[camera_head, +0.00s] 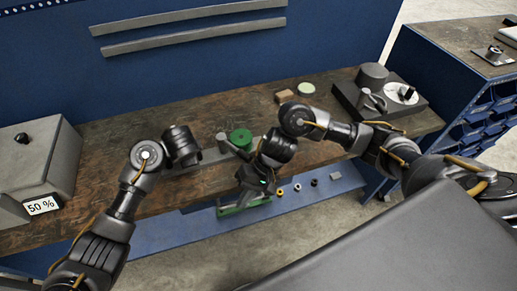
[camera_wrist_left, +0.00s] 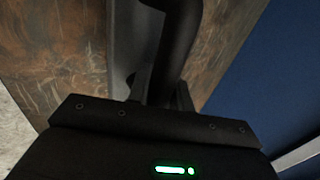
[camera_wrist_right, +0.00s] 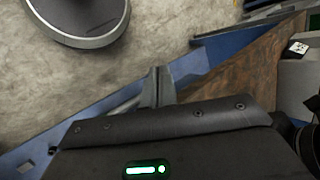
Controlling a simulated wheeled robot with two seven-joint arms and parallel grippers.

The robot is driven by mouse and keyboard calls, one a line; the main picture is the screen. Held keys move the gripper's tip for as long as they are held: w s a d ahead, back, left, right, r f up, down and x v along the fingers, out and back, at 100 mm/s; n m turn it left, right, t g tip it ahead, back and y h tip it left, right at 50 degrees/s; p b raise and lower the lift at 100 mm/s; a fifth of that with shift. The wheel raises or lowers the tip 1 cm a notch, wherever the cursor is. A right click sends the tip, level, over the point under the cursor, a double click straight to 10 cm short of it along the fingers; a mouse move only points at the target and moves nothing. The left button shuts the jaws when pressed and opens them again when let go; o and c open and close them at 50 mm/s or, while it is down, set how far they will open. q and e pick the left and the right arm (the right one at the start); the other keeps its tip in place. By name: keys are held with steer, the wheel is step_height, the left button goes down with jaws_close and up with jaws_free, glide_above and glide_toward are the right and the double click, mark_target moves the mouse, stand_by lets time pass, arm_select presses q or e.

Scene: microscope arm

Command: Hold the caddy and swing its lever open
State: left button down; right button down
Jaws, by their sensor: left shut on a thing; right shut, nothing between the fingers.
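A long grey body (camera_head: 212,156) with a green disc (camera_head: 240,137) and a short grey post lies at the middle of the bench's front edge. It appears to be the caddy. My left gripper (camera_head: 198,157) is at its left end; the fingers are mostly hidden there. In the left wrist view my left gripper (camera_wrist_left: 160,95) is shut on a dark curved bar (camera_wrist_left: 177,45), beside a grey slab. My right gripper (camera_head: 250,192) points down in front of the bench edge, apart from the left one. In the right wrist view its fingers (camera_wrist_right: 155,85) are together and empty. I cannot clearly make out the lever.
A grey box (camera_head: 38,165) with a "50 %" sign (camera_head: 41,206) stands at the left. A dark device (camera_head: 380,98) with a white dial is at the right. Small rings and blocks lie on the blue lower ledge (camera_head: 215,224). The bench top (camera_head: 125,130) behind is mostly clear.

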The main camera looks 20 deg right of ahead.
arm_select(q)
steer(key=shift+r, duration=0.1)
steer(key=shift+d, duration=0.1)
arm_select(e)
steer(key=w+d+m+t+y, duration=0.1)
steer(key=d, duration=0.3)
steer(key=w+d+m+t+y, duration=0.1)
steer(key=d+m+y, duration=0.1)
steer(key=d, duration=0.3)
steer(key=w+d+f+m+t+y, duration=0.1)
steer(key=w+d+t+y, duration=0.1)
steer(key=d, duration=0.3)
steer(key=shift+d+m, duration=0.25)
steer(key=shift+m, duration=0.05)
steer(key=d, duration=0.1)
steer(key=w+d+r+t, duration=0.1)
steer(key=w+d+t, duration=0.1)
steer(key=d, duration=0.1)
steer(key=shift+r+y, duration=0.3)
steer(key=shift+r, duration=0.05)
steer(key=w+d+r+n+t+y, duration=0.2)
steer(key=w+d+r+n, duration=0.15)
steer(key=r, duration=0.25)
steer(key=w+a+f, duration=0.1)
steer(key=a+f, duration=0.1)
steer(key=a, duration=1)
steer(key=shift+w+a, duration=0.3)
